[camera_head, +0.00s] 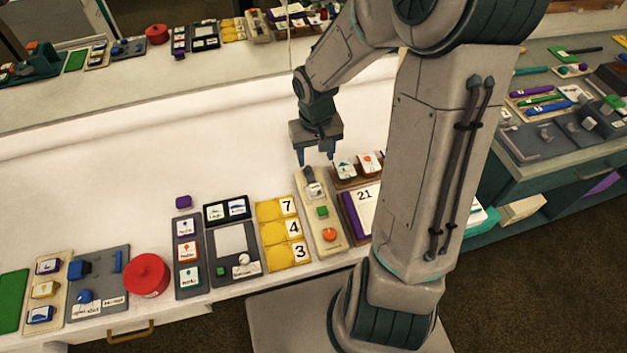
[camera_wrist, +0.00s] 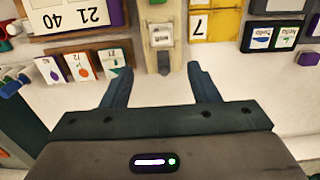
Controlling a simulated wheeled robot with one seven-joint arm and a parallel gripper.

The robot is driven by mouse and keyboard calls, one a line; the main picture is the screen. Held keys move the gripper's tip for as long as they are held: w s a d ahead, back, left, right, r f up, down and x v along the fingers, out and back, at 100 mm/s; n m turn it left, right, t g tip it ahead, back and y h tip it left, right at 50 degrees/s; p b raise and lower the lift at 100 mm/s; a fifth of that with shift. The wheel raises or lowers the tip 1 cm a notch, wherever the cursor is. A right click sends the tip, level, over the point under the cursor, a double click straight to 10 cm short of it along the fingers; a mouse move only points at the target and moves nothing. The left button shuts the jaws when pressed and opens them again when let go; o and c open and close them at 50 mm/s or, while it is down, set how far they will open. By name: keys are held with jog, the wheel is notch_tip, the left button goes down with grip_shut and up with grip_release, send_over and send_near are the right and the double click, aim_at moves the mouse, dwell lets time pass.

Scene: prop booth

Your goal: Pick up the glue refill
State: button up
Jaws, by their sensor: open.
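I cannot read any label that names the glue refill, so I cannot tell for sure which thing it is. My gripper (camera_head: 316,160) is open and empty above the back end of a narrow beige board (camera_head: 332,243). A grey and white piece (camera_head: 313,187) stands at that end of the board, just below my fingertips. In the wrist view my gripper (camera_wrist: 158,72) has its fingers spread wide, one on each side of the beige board's end. The grey and white piece (camera_wrist: 161,36) shows between and beyond the fingertips. A green block (camera_head: 322,211) and an orange-red piece (camera_head: 329,235) sit farther along the board.
A yellow number board (camera_head: 270,238) stands left of the beige board. A brown card rack (camera_head: 345,183) and a calendar (camera_head: 350,215) stand close on its right. A small purple block (camera_head: 183,202) and a red round container (camera_head: 147,275) lie farther left. The white counter behind is clear.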

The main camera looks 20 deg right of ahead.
aim_at(315, 186)
notch_tip(315, 186, down, 14)
jog(key=shift+a, duration=0.1)
dwell(0.6)
jog(key=shift+c, duration=0.3)
jog(key=c, duration=0.8)
